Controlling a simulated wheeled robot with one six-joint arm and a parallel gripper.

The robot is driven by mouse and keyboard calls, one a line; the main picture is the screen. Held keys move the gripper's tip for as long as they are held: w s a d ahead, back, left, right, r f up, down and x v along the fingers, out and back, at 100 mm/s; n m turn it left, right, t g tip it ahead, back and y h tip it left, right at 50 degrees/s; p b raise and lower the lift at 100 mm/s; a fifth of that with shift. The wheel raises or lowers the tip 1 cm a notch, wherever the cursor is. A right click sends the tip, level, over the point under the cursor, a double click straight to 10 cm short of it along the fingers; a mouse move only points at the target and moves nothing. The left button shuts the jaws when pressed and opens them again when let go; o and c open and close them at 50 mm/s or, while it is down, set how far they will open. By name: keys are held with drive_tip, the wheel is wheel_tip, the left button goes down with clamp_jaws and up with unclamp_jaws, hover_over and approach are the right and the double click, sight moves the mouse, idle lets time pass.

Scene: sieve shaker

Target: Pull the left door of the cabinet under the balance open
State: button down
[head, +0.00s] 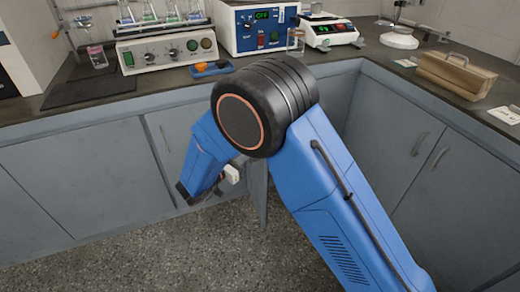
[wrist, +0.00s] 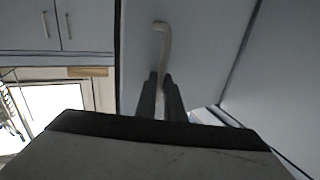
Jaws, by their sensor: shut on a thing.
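The balance (head: 330,30), white with a green display, stands on the bench top near the corner. Below it is the grey cabinet, largely hidden behind my blue arm. A grey door panel (head: 259,192) stands out from the cabinet front, so the left door appears partly open. In the wrist view the door face (wrist: 205,45) fills the middle, with its pale bar handle (wrist: 160,45) upright. My gripper (wrist: 160,92) is shut on the lower part of this handle.
Closed grey cabinets (head: 85,165) run along the left, and others with bar handles (head: 420,142) stand at the right. A wooden box (head: 456,75) and glassware are on the bench. The speckled floor (head: 160,250) in front is clear.

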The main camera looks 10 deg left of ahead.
drive_tip(key=shift+a, duration=0.7)
drive_tip(key=c, duration=1.9)
unclamp_jaws()
drive_tip(key=shift+d, duration=0.1)
drive_tip(key=shift+s, duration=0.15)
drive_tip(key=v, duration=1.7)
drive_tip(key=shift+s, duration=0.1)
